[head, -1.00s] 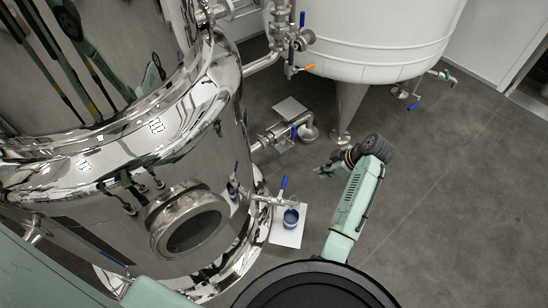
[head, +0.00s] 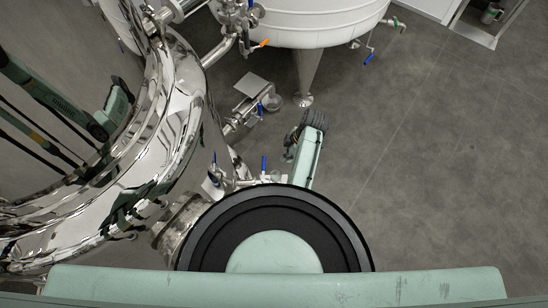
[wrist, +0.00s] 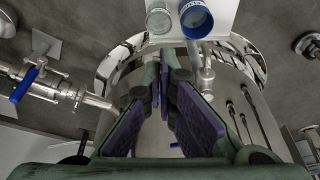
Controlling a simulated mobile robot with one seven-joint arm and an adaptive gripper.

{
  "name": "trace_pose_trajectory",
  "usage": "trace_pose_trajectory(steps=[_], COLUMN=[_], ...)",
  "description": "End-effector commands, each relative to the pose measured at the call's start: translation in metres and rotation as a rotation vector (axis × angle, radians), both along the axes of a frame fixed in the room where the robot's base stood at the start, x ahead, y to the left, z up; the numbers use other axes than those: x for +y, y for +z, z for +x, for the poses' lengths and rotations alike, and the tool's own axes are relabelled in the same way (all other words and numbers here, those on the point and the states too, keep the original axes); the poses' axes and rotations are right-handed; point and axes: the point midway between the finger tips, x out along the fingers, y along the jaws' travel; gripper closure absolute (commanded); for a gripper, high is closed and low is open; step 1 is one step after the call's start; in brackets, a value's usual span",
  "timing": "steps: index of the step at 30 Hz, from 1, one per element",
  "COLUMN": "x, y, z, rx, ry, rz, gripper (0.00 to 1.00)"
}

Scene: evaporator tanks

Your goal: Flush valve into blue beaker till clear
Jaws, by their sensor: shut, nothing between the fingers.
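The small sample valve with an upright blue handle (head: 263,165) sticks out from the shiny tank (head: 185,130) in the head view. The blue beaker (wrist: 196,19) stands at the top of the wrist view on a white sheet (wrist: 222,32), beside a clear grey beaker (wrist: 158,20). My body hides the blue beaker in the head view. My gripper (wrist: 166,68) is shut and empty, its purple-padded fingers pointing towards the sheet. A silver fitting (wrist: 206,75) shows just right of the fingertips. I cannot tell whether they touch it.
A larger valve with a blue lever (wrist: 25,84) and pipe lies left in the wrist view. The white tank (head: 310,22) on a leg (head: 306,70) stands behind, with an orange-handled valve (head: 262,43).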

Motion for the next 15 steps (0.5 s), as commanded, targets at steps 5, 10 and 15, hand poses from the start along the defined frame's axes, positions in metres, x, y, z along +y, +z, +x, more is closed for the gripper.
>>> trace_pose_trajectory(steps=[5,10,15], x=[0.019,0.039,0.046], y=[-0.021,-0.027,-0.029], z=[0.000,0.001,0.001], rx=[0.000,0.001,0.000], ry=[0.005,0.003,0.000], rz=[0.000,0.000,0.000], gripper=[1.00,1.00,1.00])
